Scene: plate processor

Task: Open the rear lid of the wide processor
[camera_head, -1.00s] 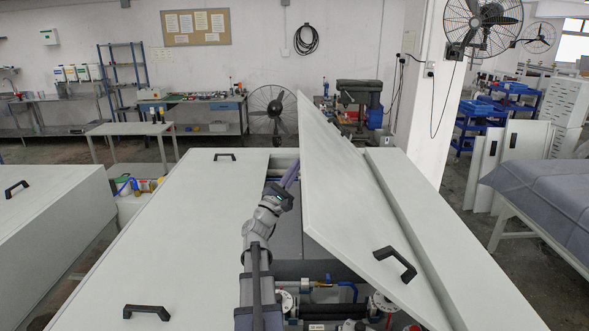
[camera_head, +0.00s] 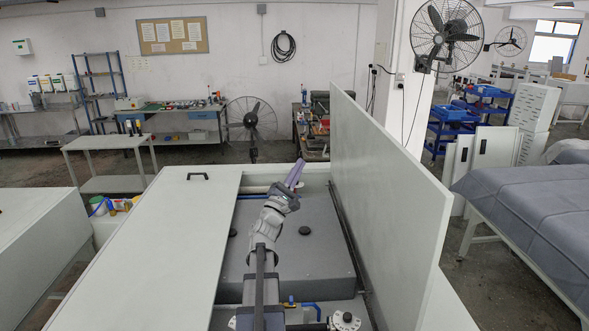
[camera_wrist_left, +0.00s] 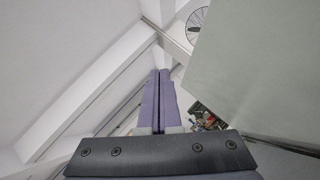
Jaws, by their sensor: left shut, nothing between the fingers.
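The wide processor (camera_head: 445,305) is a pale box in the head view. Its right-hand lid (camera_head: 385,190) stands up on edge, close to vertical, along the right side of the opening. Its left-hand lid (camera_head: 155,240) lies flat and closed, with a black handle (camera_head: 198,176) at the far end. My left gripper (camera_head: 295,172) is over the open bay, left of the raised lid and apart from it. Its purple fingers (camera_wrist_left: 158,95) are shut and empty in the left wrist view, where a pale panel (camera_wrist_left: 255,65), apparently the lid, fills the upper right. My right gripper is not visible.
Inside the bay are a grey block (camera_head: 285,235) with black knobs and, nearer, pipe fittings (camera_head: 345,320). Another pale box (camera_head: 40,235) stands at the left. A cloth-covered table (camera_head: 540,200) is at the right. A fan (camera_head: 252,118) stands behind.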

